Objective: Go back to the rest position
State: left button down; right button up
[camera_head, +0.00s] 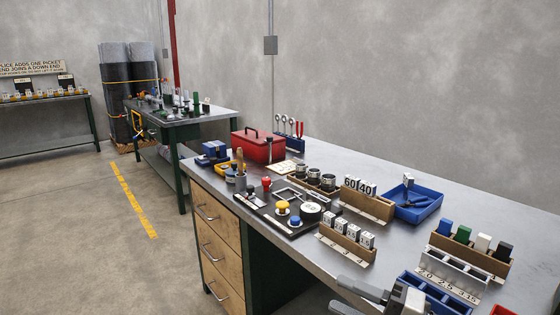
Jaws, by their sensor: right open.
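My right gripper (338,294) shows at the bottom edge of the head view, right of centre. Its two grey fingers point left and are apart, with nothing seen between them. It is in front of the near edge of the grey workbench (395,250), below the small wooden rack with white numbered blocks (346,243). The rest of the right arm is mostly cut off by the frame. My left gripper is not in view.
A blue rack (436,291) stands close right of the gripper. A blue tray (418,203), a wooden rack with coloured blocks (470,250), a dark tray with knobs (290,212) and a red toolbox (258,146) crowd the bench. Floor (85,235) at left is clear.

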jog(key=s+d+f+m+h, duration=0.1)
jog(key=s+f+m+h, duration=0.5)
jog(key=f+m, duration=0.5)
jog(key=s+d+f+m+h, duration=0.1)
jog(key=s+f+m+h, duration=0.6)
jog(key=m, duration=0.8)
jog(key=s+f, duration=0.3)
jog(key=f, duration=0.1)
jog(key=shift+d+f, duration=0.2)
jog(key=shift+d, duration=0.15)
